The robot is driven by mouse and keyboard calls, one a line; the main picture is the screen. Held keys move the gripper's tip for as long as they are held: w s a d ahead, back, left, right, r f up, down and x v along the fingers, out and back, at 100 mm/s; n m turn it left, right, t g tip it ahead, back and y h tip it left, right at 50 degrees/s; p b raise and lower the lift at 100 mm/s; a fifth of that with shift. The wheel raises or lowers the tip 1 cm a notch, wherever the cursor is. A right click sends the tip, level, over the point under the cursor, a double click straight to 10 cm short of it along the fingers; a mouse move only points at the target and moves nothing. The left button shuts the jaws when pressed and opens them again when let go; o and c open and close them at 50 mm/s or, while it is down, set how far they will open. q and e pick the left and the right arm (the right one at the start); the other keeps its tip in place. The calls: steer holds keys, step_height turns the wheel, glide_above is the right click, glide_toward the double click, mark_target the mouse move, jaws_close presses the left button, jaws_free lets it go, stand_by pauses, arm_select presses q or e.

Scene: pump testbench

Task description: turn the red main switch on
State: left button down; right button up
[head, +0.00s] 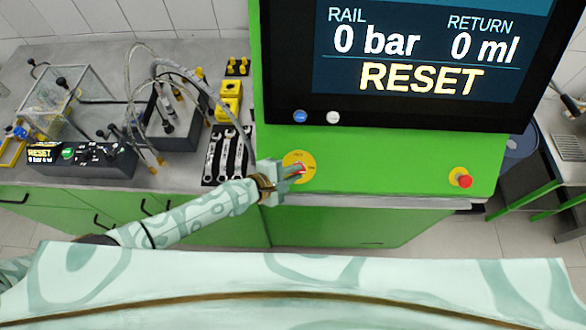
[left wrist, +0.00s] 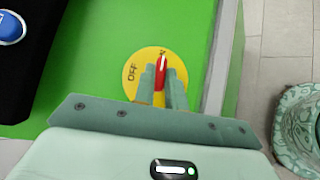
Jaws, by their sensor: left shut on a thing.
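The red main switch (head: 299,169) sits on a round yellow plate (head: 300,158) on the green cabinet front, below the big screen. In the left wrist view the red handle (left wrist: 161,66) stands between the two fingers, and the plate (left wrist: 134,85) shows the word OFF at its left. My left gripper (head: 290,172) is at the switch, and its fingers (left wrist: 162,80) are shut on the red handle from both sides. The handle's tip points up in the wrist view, toward a small, hard-to-read mark. My right gripper is not in view.
The screen (head: 415,65) reads RAIL 0 bar, RETURN 0 ml and RESET. Blue (head: 300,116) and white (head: 333,117) buttons sit below it. A red button (head: 464,180) is at the panel's right. Wrenches (head: 228,155) and a hose rig (head: 165,115) are on the bench at left.

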arm_select(q)
steer(key=shift+m+g+p, duration=0.3)
steer(key=shift+m, duration=0.1)
steer(key=c, duration=1.4)
jaws_free()
steer(key=shift+c, duration=0.2)
